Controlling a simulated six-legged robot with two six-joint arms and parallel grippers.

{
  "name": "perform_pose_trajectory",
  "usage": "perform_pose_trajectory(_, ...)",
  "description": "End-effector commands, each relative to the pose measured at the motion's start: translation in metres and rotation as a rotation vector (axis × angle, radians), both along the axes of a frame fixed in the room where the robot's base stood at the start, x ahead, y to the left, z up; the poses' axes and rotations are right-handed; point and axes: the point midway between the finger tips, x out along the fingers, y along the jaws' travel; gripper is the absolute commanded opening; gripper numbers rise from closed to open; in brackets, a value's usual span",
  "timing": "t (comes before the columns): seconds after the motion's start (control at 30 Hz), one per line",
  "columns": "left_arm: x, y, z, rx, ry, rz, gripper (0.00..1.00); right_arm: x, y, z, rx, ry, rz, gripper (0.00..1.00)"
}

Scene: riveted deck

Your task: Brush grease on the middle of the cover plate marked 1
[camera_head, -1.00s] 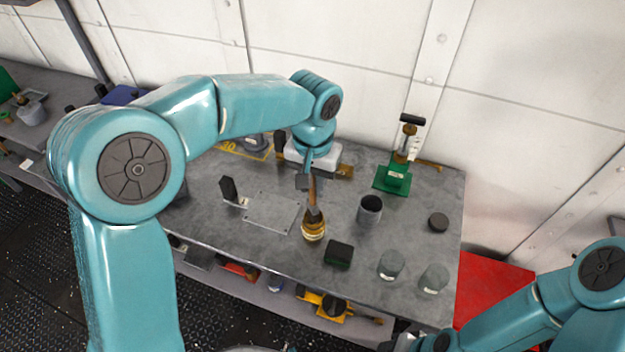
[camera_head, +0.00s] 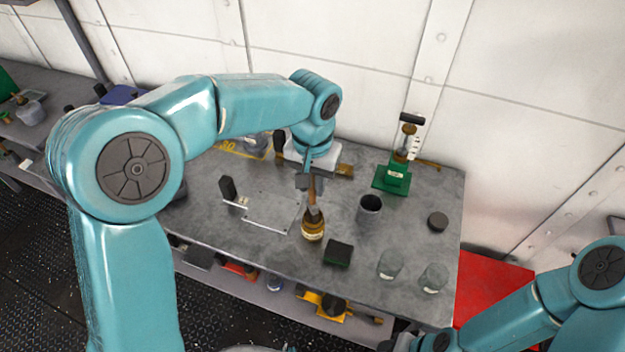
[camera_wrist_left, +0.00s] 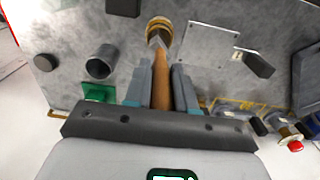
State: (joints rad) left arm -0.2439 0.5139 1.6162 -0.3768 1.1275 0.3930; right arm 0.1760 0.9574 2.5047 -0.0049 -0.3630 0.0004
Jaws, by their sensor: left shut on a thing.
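My left gripper (camera_head: 309,182) is shut on the wooden handle of a brush (camera_head: 314,191), held upright over the bench. The handle also shows between the fingers in the left wrist view (camera_wrist_left: 161,85). The brush's grey lower end meets the mouth of a small amber jar (camera_head: 312,230); its bristles are hidden. A flat grey cover plate (camera_head: 270,213) lies just left of the jar, with small dots near its corners. A small white label (camera_head: 236,203) is by its left edge, its mark too small to read. My right gripper (camera_head: 400,342) is partly cut off at the bottom edge.
A dark upright block (camera_head: 228,187) stands left of the plate. A grey cup (camera_head: 369,210), a dark green-edged block (camera_head: 338,253) and two grey-green cylinders (camera_head: 390,264) stand to the right. A green-based stand (camera_head: 391,180) is behind. The bench's front edge runs close below the jar.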

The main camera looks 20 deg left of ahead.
Motion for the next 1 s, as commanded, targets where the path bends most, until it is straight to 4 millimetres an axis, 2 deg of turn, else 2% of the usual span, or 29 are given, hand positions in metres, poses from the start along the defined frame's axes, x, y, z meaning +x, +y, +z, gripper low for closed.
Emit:
perform_pose_trajectory(0.27, -0.001, 0.0, -0.001, 0.001, 0.007, -0.001, 0.0, 0.0, 0.0, 0.001, 0.0, 0.0, 0.0, 0.45)
perform_pose_trajectory(1.0, 0.0, 0.0, 0.065, 0.0, 0.002, -0.001, 0.0, 0.0, 0.0, 0.053, 0.0, 0.0, 0.0, 0.45)
